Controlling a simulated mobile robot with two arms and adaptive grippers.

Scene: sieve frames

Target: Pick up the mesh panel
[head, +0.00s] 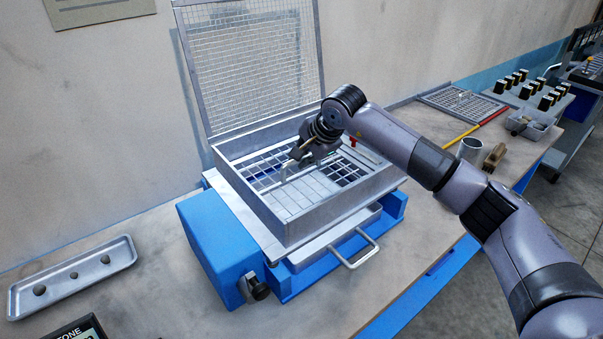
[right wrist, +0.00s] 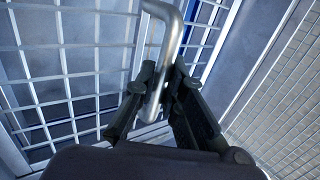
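The mesh panel (head: 264,176), a pale metal grid with wide square openings, lies inside the open metal sieve box (head: 267,214). A bent grey metal handle (right wrist: 172,45) shows up close in the right wrist view, in front of the grid (right wrist: 75,60). My right gripper (head: 293,153) reaches down into the box from the right. Its fingers (right wrist: 162,75) lie on both sides of the handle and appear closed on it. The handle's foot is partly hidden by the fingers. My left gripper is not in view.
A fine mesh screen (head: 253,60) stands upright behind the box. Blue machine parts (head: 220,250) and a front drawer handle (head: 355,252) surround it. A grey tray (head: 72,277) lies left. Another grid panel (head: 460,103), a mug (head: 471,149) and black-topped pieces (head: 527,92) are at right.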

